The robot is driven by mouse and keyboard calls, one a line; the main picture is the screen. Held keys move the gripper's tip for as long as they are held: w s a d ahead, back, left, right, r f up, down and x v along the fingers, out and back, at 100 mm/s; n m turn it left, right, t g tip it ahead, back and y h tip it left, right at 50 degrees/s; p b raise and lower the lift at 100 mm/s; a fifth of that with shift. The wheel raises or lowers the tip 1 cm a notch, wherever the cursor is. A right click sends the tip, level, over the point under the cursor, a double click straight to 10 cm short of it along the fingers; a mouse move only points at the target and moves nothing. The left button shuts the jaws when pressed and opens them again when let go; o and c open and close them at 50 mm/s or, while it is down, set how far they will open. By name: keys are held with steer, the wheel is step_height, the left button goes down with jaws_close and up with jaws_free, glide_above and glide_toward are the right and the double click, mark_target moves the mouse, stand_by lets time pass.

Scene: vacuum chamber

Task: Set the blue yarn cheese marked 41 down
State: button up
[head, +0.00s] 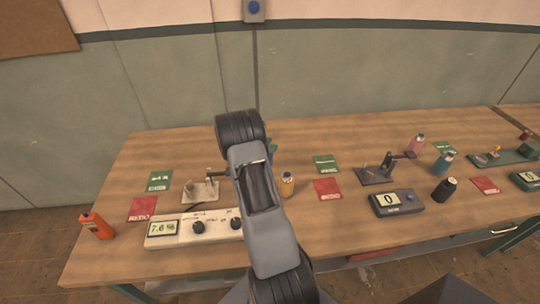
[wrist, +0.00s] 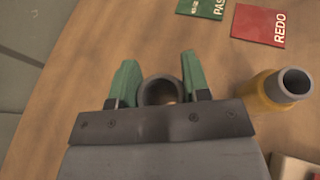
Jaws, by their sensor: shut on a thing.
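My gripper (wrist: 160,86) has two green fingers closed on a tube-like yarn cheese (wrist: 152,91). Only its dark hollow end shows between the fingers; its blue yarn and the number 41 are not readable here. I cannot tell whether its base touches the table. In the head view my arm covers most of the gripper, and only a small blue-green bit shows beside the arm. A yellow yarn cheese (head: 287,185) stands upright on the wooden table (head: 300,240), in front of the gripper. It also shows apart from the gripper in the wrist view (wrist: 272,92).
Right of the gripper lie a green PASS card (head: 326,165) and a red REDO card (head: 328,189). Another green card (head: 159,180), red card (head: 142,208) and a 7.6 % meter (head: 165,229) are left. A black cheese (head: 444,190) stands right by a 0 meter (head: 397,204).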

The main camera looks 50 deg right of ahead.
steer(key=shift+w+d+f+b, duration=0.15)
steer(key=shift+d+f+b, duration=0.2)
steer(key=shift+f, duration=0.2)
steer(key=shift+w+d+f+b, duration=0.15)
steer(key=shift+f+b, duration=0.45)
steer(key=shift+f, duration=1.05)
steer(key=shift+f, duration=0.15)
steer(key=o, duration=1.2)
